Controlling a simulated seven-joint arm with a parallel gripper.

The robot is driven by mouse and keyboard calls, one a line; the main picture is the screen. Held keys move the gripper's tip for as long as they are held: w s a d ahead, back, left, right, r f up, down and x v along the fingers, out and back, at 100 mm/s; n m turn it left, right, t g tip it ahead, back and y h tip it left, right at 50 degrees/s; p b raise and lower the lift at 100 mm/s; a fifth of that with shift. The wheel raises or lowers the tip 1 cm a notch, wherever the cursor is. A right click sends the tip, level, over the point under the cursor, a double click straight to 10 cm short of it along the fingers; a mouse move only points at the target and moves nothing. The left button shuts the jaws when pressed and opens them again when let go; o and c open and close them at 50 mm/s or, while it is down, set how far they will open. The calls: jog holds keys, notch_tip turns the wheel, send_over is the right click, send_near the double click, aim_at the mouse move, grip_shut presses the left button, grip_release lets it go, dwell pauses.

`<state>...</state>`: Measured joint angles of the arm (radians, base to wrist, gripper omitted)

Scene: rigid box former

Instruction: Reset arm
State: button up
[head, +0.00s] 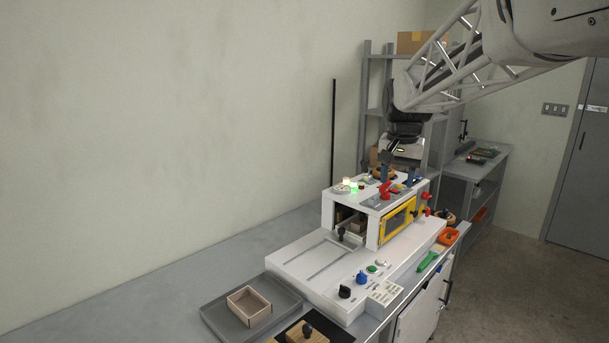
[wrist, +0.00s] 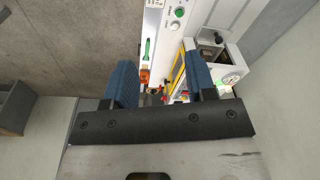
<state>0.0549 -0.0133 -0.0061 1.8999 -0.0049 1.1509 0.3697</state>
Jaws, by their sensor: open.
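My gripper (head: 388,156) hangs from the arm above the far end of the white box-forming machine (head: 300,262). In the wrist view my gripper (wrist: 160,78) shows two blue fingers set wide apart, with nothing held between them. The machine has a raised housing with a yellow-framed window (head: 397,220). Whether the fingers touch the parts on top cannot be told from the head view.
An open cardboard box (head: 249,305) stands in a grey tray (head: 214,317) at the machine's near left. A wooden block with a dark knob (head: 306,334) is at the front edge. An orange container (head: 447,236) and a green tool (head: 427,261) lie along the right side. Shelving stands behind.

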jog(key=s+a+f+n, duration=0.1)
jog(key=s+f, duration=0.3)
jog(key=s, duration=0.8)
jog(key=s+a+f+n+t, duration=0.1)
jog(key=s+f, duration=0.4)
jog(key=s, duration=0.7)
jog(key=s+a+f+n, duration=0.1)
jog(key=s+f, duration=0.4)
jog(key=s, duration=0.8)
jog(key=shift+a+n, duration=0.15)
jog(key=shift+n, duration=0.65)
jog(key=shift+f, duration=0.1)
